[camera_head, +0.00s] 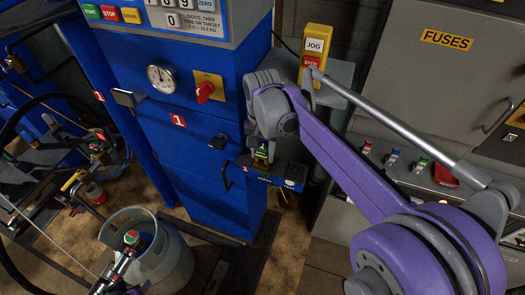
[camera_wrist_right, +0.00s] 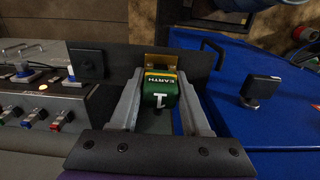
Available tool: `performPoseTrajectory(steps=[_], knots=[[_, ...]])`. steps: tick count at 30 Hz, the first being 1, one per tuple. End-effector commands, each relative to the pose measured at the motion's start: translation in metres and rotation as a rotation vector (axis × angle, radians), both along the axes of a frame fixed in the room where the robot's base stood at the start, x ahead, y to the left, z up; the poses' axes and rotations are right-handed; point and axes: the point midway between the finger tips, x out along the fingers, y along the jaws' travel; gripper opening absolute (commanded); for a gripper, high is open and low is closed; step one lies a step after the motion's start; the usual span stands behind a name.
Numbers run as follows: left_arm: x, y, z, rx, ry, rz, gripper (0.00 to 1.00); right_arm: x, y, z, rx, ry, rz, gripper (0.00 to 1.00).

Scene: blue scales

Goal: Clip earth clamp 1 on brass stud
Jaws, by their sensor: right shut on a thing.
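Earth clamp 1 (camera_wrist_right: 160,88) is a green block with a yellow edge, marked EARTH and 1. My right gripper (camera_wrist_right: 161,76) is shut on it, one grey finger on each side. A brass-coloured piece (camera_wrist_right: 160,60), probably the stud's plate, stands just beyond the clamp's far end. I cannot tell whether the clamp touches or grips it. In the head view the clamp (camera_head: 261,154) shows small below my right wrist, beside the blue column's lower right side. The stud itself is not clear there. My left gripper is not in view.
The blue scale column (camera_head: 205,130) has a red knob (camera_head: 204,92) and a dial (camera_head: 162,78). A yellow JOG box (camera_head: 315,55) stands behind my right arm. A grey cylinder (camera_head: 160,265) stands at the lower left. A black handle (camera_wrist_right: 212,52) is right of the clamp.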

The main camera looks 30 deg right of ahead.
Motion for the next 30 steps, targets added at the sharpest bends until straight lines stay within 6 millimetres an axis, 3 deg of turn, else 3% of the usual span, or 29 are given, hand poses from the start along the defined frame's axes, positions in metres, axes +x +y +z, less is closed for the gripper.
performPoseTrajectory(steps=[8,9,14,24,30], knots=[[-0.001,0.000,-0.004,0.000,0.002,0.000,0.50,0.000,0.000,-0.006,0.000,0.000,0.000,0.00],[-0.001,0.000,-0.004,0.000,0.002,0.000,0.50,0.000,0.000,-0.005,0.000,0.000,0.000,0.54],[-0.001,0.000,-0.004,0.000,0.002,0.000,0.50,0.000,0.000,-0.005,0.000,0.000,0.000,0.82],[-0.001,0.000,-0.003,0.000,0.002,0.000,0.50,0.000,0.000,-0.002,0.000,0.000,0.000,0.82],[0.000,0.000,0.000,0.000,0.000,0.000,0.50,0.000,0.000,0.027,0.000,0.000,0.000,0.82]])
